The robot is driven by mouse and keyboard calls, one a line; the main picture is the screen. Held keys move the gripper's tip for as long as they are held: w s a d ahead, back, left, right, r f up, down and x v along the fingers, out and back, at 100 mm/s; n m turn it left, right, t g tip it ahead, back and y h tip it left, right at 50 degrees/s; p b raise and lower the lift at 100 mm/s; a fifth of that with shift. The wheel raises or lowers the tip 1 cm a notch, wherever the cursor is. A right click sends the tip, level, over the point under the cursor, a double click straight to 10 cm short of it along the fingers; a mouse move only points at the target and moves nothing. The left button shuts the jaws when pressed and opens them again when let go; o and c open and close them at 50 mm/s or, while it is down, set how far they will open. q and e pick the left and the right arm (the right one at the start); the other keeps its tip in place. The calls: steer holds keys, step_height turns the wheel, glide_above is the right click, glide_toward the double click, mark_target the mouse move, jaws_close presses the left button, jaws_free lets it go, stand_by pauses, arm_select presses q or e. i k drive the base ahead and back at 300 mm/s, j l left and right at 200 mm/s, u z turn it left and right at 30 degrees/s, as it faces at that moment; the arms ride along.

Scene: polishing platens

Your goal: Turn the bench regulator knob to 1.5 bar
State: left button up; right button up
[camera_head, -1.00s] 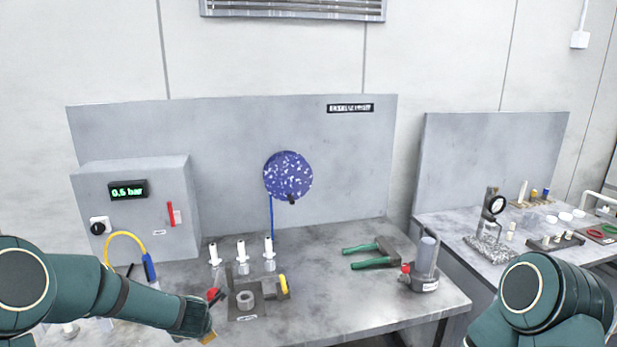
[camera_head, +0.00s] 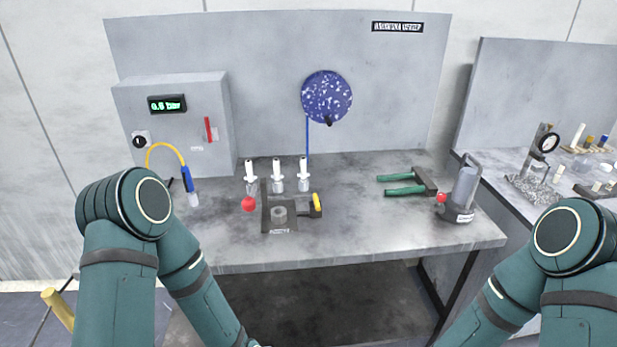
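The regulator box (camera_head: 165,105) stands at the left of the bench against the backboard. Its green display (camera_head: 167,104) reads about 0.5 bar; the digits are slightly blurred. The black regulator knob (camera_head: 140,141) sits on a white plate at the lower left of the box's front. A red lever (camera_head: 208,130) is at the right of that front. My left arm bends down in front of the bench, and its gripper is below the frame or hidden. My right arm is at the lower right, its gripper out of the frame. Nothing touches the knob.
A yellow hose with a blue handle (camera_head: 187,178) hangs before the box. White-topped bottles (camera_head: 277,172), a fixture (camera_head: 280,213) and a red ball (camera_head: 249,204) stand mid-bench. Green-handled pliers (camera_head: 405,184) and a grey cylinder device (camera_head: 463,195) are at right. The bench's front left is clear.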

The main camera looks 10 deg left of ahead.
mark_target(139, 141)
steer(key=u, duration=1.3)
